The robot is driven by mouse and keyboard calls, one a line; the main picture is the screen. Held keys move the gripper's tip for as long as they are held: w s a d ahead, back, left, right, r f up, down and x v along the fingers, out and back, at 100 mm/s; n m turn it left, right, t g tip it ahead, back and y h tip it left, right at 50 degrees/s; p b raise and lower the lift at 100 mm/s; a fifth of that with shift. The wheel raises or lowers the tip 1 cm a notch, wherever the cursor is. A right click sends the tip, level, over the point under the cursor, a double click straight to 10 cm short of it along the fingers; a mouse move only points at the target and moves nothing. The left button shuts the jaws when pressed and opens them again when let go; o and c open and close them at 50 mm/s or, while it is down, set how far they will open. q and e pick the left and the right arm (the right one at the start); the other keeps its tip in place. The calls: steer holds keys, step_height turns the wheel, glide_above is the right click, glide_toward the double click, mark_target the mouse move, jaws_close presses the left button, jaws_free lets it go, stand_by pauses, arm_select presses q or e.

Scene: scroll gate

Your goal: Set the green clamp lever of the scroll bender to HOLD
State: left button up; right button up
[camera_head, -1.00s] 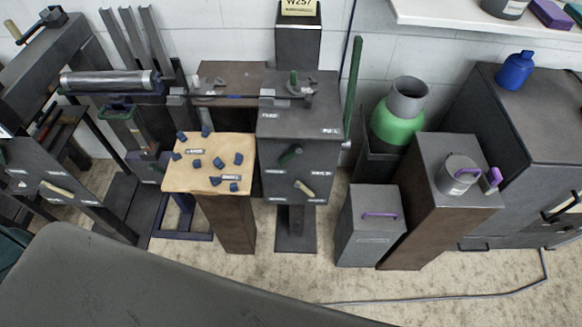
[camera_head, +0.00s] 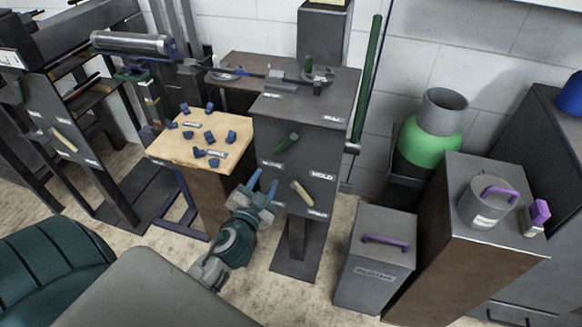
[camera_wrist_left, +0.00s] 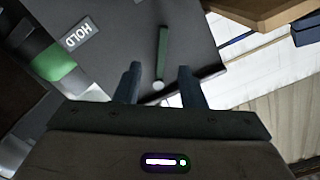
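The scroll bender's dark cabinet (camera_head: 331,146) stands in the middle of the head view. The green clamp lever (camera_head: 287,142) is on its front face, slanting from lower left to upper right. A HOLD label (camera_head: 322,175) sits lower right of it; the label also shows in the left wrist view (camera_wrist_left: 80,35). My left gripper (camera_head: 263,186) is open and empty, in front of the cabinet, below and left of the lever, not touching it. In the left wrist view a green handle (camera_wrist_left: 162,52) shows beyond and between the open fingers (camera_wrist_left: 158,82). My right gripper is not in view.
A cream lever (camera_head: 301,192) sits below the green one. Another green handle (camera_head: 308,66) stands on the cabinet top. A wooden-topped stand (camera_head: 172,150) with several blue pieces is left. A grey box with a purple handle (camera_head: 383,242) and a green bottle (camera_head: 432,145) stand right.

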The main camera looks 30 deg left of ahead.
mark_target(280, 150)
arm_select(q)
steer(key=x, duration=0.3)
steer(key=p+x, duration=0.1)
steer(key=x, duration=0.2)
steer(key=r+p+x, duration=0.1)
steer(key=x, duration=0.2)
steer(key=shift+w, duration=0.25)
steer(key=shift+w+a+p, duration=0.1)
steer(key=shift+w+p, duration=0.2)
steer(key=shift+w, duration=0.35)
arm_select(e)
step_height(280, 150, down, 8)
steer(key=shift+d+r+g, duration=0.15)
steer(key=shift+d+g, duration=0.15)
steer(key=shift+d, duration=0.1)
arm_select(q)
jaws_close()
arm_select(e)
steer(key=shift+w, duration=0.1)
